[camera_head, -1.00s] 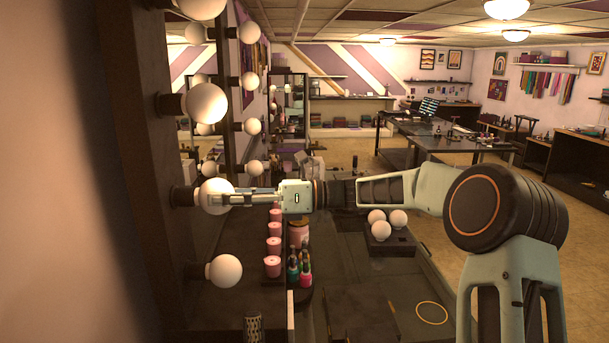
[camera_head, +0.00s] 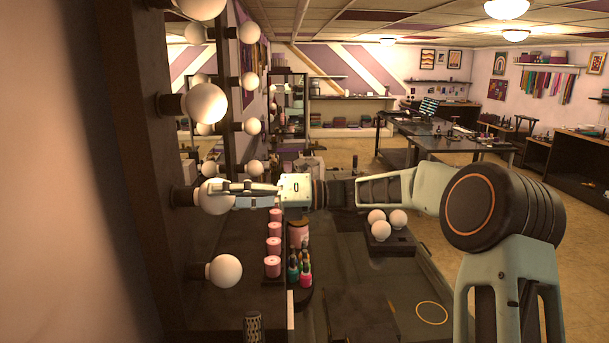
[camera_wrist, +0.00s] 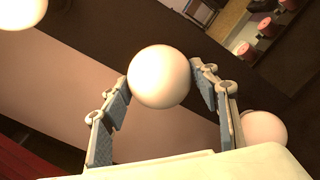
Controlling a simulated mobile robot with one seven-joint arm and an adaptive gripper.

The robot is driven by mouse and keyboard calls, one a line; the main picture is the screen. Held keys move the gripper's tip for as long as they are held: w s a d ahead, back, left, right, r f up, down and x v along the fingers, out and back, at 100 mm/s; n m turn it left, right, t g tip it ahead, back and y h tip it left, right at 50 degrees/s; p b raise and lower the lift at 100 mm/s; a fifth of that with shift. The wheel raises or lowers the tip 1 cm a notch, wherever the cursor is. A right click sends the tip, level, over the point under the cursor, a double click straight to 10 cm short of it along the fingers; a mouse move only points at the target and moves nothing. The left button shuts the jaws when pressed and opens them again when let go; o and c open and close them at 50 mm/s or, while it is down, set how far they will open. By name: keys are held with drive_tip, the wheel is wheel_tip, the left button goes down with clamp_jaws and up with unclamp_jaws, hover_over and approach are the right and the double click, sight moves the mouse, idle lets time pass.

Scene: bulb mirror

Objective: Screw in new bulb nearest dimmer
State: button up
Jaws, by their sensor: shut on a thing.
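A round white bulb (camera_head: 213,196) sits at a dark socket on the mirror frame's near column, second from the bottom. It also shows between the fingers in the wrist view (camera_wrist: 158,75). My gripper (camera_head: 222,189) reaches in from the right and is shut on this bulb, one finger on each side. The bulb's base is hidden in the wrist view. Another bulb (camera_head: 224,271) is in the socket below, and one (camera_head: 206,103) is in the socket above. I cannot make out a dimmer for sure.
Three white bulbs (camera_head: 380,230) sit on a dark holder on the counter. Pink candles (camera_head: 273,267) and small colourful bottles (camera_head: 305,275) stand below my gripper. A dark patterned cylinder (camera_head: 253,327) is at the bottom. The mirror frame (camera_head: 140,130) rises at left.

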drive_tip(key=o, duration=1)
drive_tip(key=shift+f+n+b, duration=0.1)
drive_tip(key=shift+n+b, duration=0.35)
drive_tip(key=shift+n, duration=0.05)
drive_tip(key=shift+n+b, duration=1.25)
drive_tip(key=shift+n, duration=0.75)
drive_tip(key=shift+n+b, duration=1.9)
drive_tip(key=shift+n, duration=0.5)
drive_tip(key=shift+b, duration=0.3)
